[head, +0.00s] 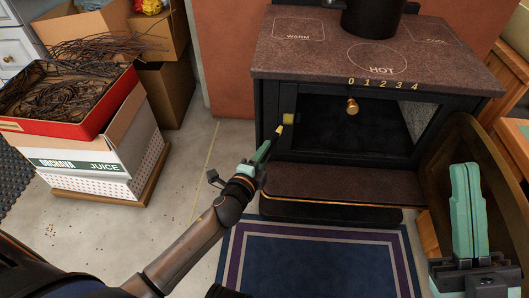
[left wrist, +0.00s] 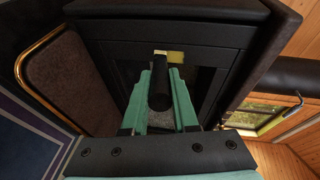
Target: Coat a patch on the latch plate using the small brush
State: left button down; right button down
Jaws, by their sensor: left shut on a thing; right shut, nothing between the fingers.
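The latch plate (head: 288,119) is a small yellow piece at the left of the black stove's front; it also shows in the left wrist view (left wrist: 176,57). My left gripper (head: 264,150) is shut on the small brush (head: 279,131), whose pale yellow end points up toward the plate. The brush tip is close below the plate; I cannot tell whether they touch. In the left wrist view the brush's dark handle (left wrist: 160,88) sits between the fingers and hides part of what lies beyond. My right gripper (head: 467,170) is shut and empty at the lower right, away from the stove.
The stove top (head: 330,62) carries a black pot or pipe (head: 372,18). A dark ledge (head: 335,184) juts below the stove front. A blue rug (head: 315,262) lies before it. Boxes with a red tray of twigs (head: 100,120) stand left; bare floor lies between.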

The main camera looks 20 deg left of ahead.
pick_arm(q)
jog(key=shift+w+a, duration=0.2)
jog(key=shift+w, duration=0.6)
jog(key=shift+d, duration=0.1)
jog(key=shift+d+r, duration=0.5)
jog(key=shift+d, duration=1.6)
jog(key=shift+s+a+r+p, duration=0.15)
jog(key=shift+a+p, duration=0.3)
jog(key=shift+a, duration=0.65)
jog(key=shift+s+a+f+p, duration=0.1)
jog(key=shift+a+p, duration=0.35)
jog(key=shift+a, duration=0.6)
jog(key=shift+r+p, duration=0.6)
jog(key=shift+p, duration=0.05)
jog(key=shift+w+d+f, duration=0.1)
jog(key=shift+w+d, duration=0.05)
jog(key=shift+d, duration=0.15)
jog(key=d, duration=0.1)
jog(key=w+d+b, duration=0.1)
jog(key=d, duration=0.1)
jog(key=shift+d, duration=0.1)
